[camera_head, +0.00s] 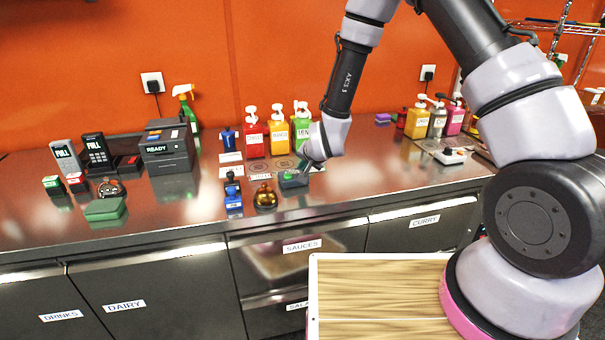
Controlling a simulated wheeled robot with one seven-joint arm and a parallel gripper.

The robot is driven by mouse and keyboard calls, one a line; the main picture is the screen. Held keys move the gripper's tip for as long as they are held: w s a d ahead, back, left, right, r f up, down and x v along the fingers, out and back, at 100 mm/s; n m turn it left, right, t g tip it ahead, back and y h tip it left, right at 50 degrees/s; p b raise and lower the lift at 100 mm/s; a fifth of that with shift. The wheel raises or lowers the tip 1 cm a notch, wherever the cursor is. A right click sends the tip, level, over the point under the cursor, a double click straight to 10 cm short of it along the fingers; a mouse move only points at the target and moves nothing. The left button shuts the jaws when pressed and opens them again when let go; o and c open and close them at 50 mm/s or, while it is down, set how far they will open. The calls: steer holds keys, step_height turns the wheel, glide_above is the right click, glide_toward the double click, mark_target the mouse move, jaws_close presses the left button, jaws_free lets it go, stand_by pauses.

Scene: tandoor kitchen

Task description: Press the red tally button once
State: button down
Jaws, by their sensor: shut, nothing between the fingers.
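A small dark block with a red top and a white label (77,181) stands at the left of the steel counter; it may be the red tally button, but its label is too small to read. A similar block with a green top (53,184) stands just left of it. My gripper (310,166) is over the middle of the counter, far to the right of both blocks. It is shut and empty, close to a dark box with a green top (293,180). Whether it touches that box I cannot tell.
Two card terminals (98,148) and a dark "READY" printer (168,150) stand behind the blocks. A brass bell-like object (265,197) and several sauce bottles (277,132) are near my gripper. The counter between is partly clear.

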steer(key=shift+r, duration=0.45)
step_height(320, 180, up, 5)
stand_by(0.5)
stand_by(0.5)
